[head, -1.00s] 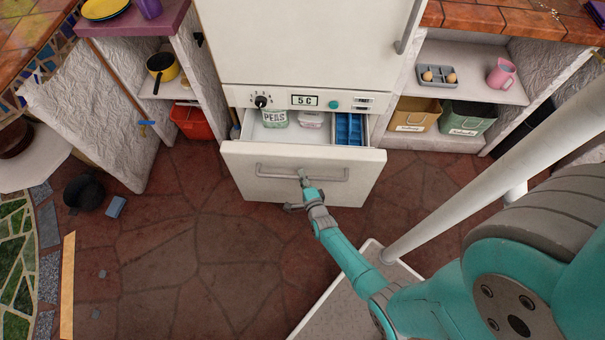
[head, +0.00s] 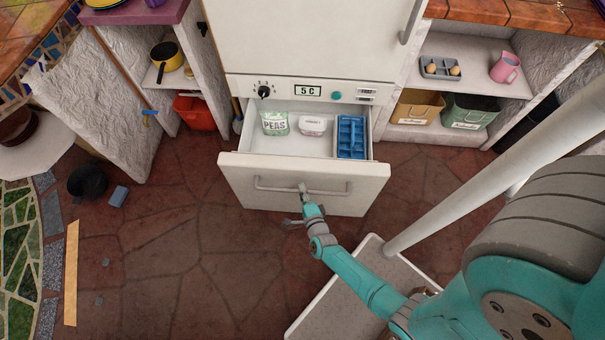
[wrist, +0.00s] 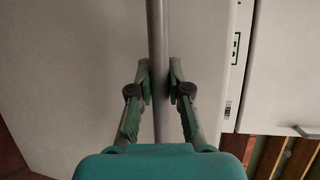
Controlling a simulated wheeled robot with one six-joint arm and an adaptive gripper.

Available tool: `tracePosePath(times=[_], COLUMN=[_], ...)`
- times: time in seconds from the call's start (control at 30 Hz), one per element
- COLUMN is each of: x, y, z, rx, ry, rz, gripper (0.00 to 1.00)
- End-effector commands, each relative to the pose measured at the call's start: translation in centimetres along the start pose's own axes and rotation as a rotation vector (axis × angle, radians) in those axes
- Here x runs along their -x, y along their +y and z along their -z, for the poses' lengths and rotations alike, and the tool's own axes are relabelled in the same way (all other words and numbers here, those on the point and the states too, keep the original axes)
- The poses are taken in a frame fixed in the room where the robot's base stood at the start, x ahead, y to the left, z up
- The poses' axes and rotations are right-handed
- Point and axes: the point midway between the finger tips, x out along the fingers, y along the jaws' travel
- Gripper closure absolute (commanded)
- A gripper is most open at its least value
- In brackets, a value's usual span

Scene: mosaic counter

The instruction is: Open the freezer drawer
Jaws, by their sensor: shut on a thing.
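The freezer drawer (head: 290,200) is pulled out below the white fridge (head: 315,45). Its inside shows a bag of peas (head: 275,123), a pale tub (head: 312,125) and a blue ice tray (head: 351,137). A grey bar handle (head: 335,190) runs across the drawer front. My gripper (head: 304,188) is shut on this handle, left of the front's right end and near its middle. In the wrist view the handle bar (wrist: 157,60) runs between the two fingers of my gripper (wrist: 159,85), with the drawer front behind it.
A control panel (head: 310,92) sits above the drawer. A black pot (head: 88,182) and a blue block (head: 118,196) lie on the floor at left. Shelves at right hold a tan bin (head: 418,107) and a green bin (head: 470,112). The floor before the drawer is mostly clear.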

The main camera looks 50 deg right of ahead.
Motion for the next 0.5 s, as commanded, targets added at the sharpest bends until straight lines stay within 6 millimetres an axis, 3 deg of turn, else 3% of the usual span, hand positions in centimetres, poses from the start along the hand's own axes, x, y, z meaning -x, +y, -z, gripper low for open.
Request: tracePosePath(times=[0.2, 0.23, 0.3, 0.33, 0.5], x=[0.05, 0.04, 0.04, 0.03, 0.01], y=[0.15, 0.14, 0.12, 0.11, 0.06], z=[-0.03, -0.03, -0.02, -0.02, -0.01], rx=[0.001, 0.001, 0.001, 0.001, 0.0], ry=[-0.002, -0.002, -0.002, -0.002, -0.001], rz=[-0.004, -0.004, -0.003, -0.003, -0.002], gripper=[1.0, 0.78, 0.6, 0.57, 0.57])
